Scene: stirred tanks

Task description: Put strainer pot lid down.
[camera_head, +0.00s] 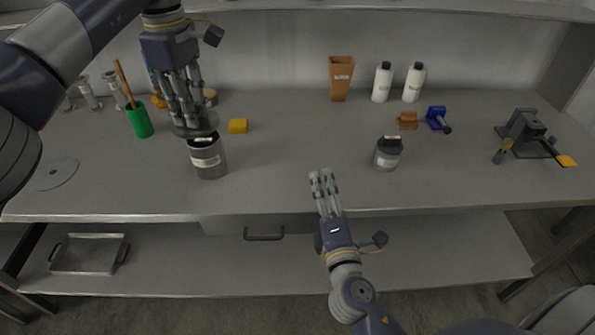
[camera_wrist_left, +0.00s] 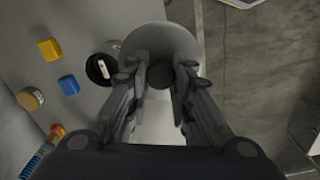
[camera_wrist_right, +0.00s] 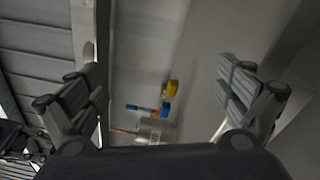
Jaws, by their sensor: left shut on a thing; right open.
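My left gripper (camera_head: 192,122) is shut on the knob of a round grey lid (camera_head: 197,128). It holds the lid above the rear rim of a labelled grey pot (camera_head: 208,162) on the table. In the left wrist view the lid (camera_wrist_left: 150,40) sits between the fingers and partly overlaps an open, dark pot (camera_wrist_left: 101,70). From the head, I cannot tell whether the lid touches the pot. My right gripper (camera_head: 322,178) is open and empty over the table's front edge. It also shows open in the right wrist view (camera_wrist_right: 160,85).
A yellow block (camera_head: 238,126) and a green cup (camera_head: 140,121) are near the pot. A flat round disc (camera_head: 57,174) lies at the left. The table between the two pots is clear.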

